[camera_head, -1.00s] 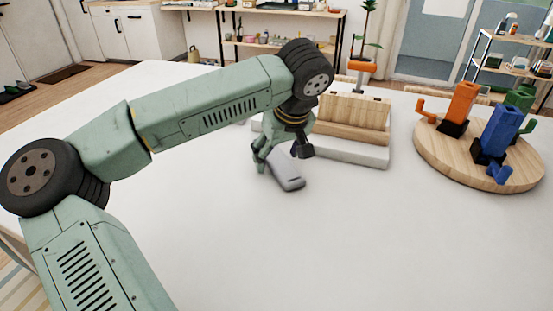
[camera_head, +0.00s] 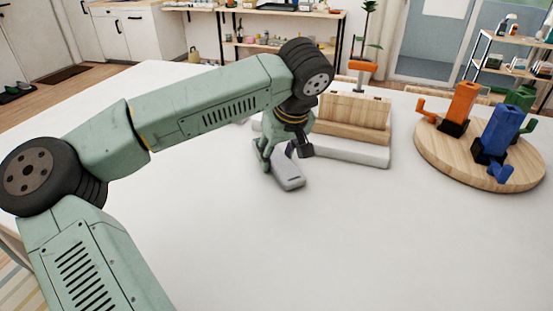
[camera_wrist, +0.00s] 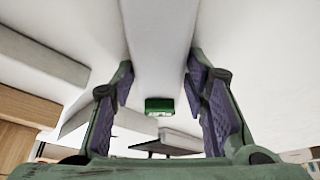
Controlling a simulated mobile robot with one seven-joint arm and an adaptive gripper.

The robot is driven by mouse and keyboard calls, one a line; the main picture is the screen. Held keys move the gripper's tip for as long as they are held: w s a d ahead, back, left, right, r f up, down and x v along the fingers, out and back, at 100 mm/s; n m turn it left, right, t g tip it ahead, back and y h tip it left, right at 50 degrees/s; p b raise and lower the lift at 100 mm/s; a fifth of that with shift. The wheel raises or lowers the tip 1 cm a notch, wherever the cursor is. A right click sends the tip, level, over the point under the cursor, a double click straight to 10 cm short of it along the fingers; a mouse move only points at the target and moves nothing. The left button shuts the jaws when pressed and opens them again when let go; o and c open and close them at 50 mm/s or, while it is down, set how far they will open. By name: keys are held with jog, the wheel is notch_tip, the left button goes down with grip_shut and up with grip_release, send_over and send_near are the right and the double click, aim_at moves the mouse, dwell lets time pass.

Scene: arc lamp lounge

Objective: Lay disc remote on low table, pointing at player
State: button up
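The disc remote (camera_head: 289,175) is a pale grey, slim bar low over the white table (camera_head: 330,240), its near end pointing toward the lower right in the head view. Whether it touches the tabletop is hard to tell. My gripper (camera_head: 277,158) points down at its far part, one finger on each side. In the wrist view the remote (camera_wrist: 158,45) runs between the purple pads of my gripper (camera_wrist: 160,75), which appear to meet its edges. A small green end face (camera_wrist: 159,106) shows there. The player (camera_head: 352,130), a wooden block on a white base, stands just behind and right.
A round wooden board (camera_head: 430,160) with an orange holder (camera_head: 461,102), a blue holder (camera_head: 498,130) and a green one stands at the right. The front and middle of the table are clear.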

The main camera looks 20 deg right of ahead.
jog(key=shift+s+d+f, duration=0.1)
jog(key=shift+d+f, duration=0.05)
jog(key=shift+f, duration=0.05)
jog(key=c, duration=0.6)
jog(key=shift+r, duration=0.1)
jog(key=shift+c, duration=0.2)
